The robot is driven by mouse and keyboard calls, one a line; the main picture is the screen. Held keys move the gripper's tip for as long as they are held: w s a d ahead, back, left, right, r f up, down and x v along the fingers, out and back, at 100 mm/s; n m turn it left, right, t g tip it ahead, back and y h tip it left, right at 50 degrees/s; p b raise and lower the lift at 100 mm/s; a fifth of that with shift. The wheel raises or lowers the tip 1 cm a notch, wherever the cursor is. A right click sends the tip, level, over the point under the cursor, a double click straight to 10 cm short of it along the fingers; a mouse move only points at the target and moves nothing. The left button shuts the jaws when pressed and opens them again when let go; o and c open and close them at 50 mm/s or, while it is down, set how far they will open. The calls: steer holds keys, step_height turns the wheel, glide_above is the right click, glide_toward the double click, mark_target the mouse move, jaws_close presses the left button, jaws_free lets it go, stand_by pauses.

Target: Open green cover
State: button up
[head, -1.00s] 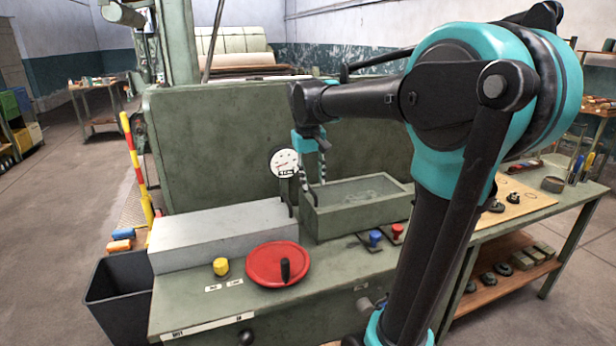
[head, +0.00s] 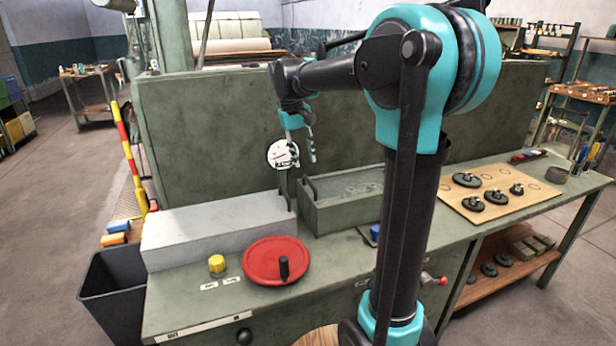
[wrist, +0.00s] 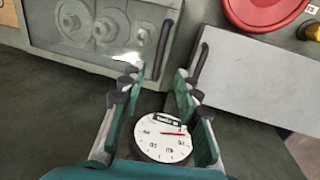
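The green cover (head: 340,213) is a box-shaped housing with a see-through top, and it looks closed on the bench. In the wrist view the green cover (wrist: 50,45) shows round gears under its window, and a dark bar handle (wrist: 163,48) stands along its edge. My gripper (head: 310,150) is raised above the cover's left end, in front of the green back panel. In the wrist view my gripper (wrist: 160,82) has its fingers apart with nothing between them. Both fingers are clear of the handle.
A grey cover (head: 215,228) with its own dark handle (wrist: 200,62) sits close to the left. A round dial gauge (head: 283,154) is beside my gripper. A red handwheel (head: 275,260) and yellow knob (head: 217,264) are in front. My arm hides part of the bench.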

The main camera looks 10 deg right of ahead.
mark_target(309, 181)
steer(key=f, duration=0.3)
steer(key=d+f, duration=0.1)
steer(key=f, duration=0.3)
steer(key=shift+w+d+f, duration=0.15)
steer(key=shift+d+f, duration=0.05)
jaws_close()
